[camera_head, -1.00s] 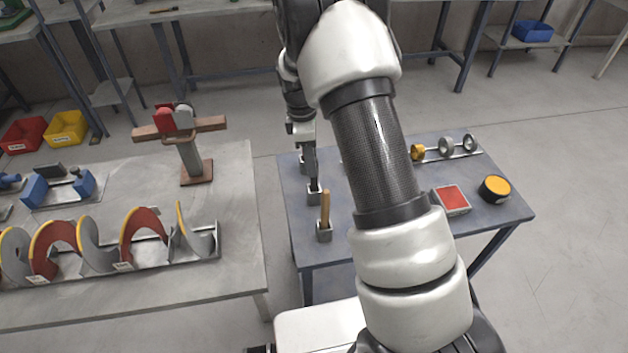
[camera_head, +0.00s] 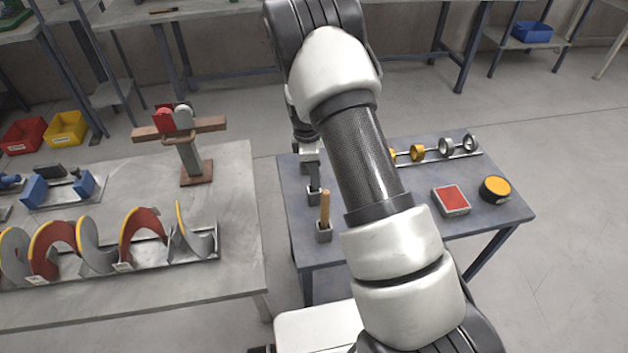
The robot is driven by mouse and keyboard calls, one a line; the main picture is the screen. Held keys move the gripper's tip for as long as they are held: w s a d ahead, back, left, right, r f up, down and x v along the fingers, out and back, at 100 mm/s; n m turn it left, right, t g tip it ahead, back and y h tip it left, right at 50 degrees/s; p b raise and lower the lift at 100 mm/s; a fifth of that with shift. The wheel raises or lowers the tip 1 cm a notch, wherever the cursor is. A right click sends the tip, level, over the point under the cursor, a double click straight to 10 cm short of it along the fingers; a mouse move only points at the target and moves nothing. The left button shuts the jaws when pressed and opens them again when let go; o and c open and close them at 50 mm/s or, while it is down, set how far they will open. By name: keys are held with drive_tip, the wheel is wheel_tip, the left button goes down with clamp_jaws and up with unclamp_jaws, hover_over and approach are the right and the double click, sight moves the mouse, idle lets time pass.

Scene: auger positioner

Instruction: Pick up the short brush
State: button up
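A short upright wooden handle (camera_head: 325,208) stands in a small grey holder (camera_head: 324,232) at the front left of the blue table; its lower end is hidden in the holder. I cannot tell which tool here is the short brush. My gripper (camera_head: 312,182) points down just behind this handle, at a second small holder (camera_head: 313,197). A dark upright shape there may be my fingers or a tool's handle. The fingers are too small and dark to tell whether they are open, shut or holding something.
The blue table (camera_head: 480,222) also carries a rack of rings (camera_head: 446,147), a red-topped box (camera_head: 450,200) and a yellow-topped round tin (camera_head: 495,189). My arm hides the table's middle. A grey table (camera_head: 235,185) on the left holds auger pieces (camera_head: 140,236) and a clamp post (camera_head: 190,157).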

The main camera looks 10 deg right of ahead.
clamp_jaws()
wheel_tip(320, 180, up, 10)
drive_tip(key=shift+r, duration=0.1)
idle(0.6)
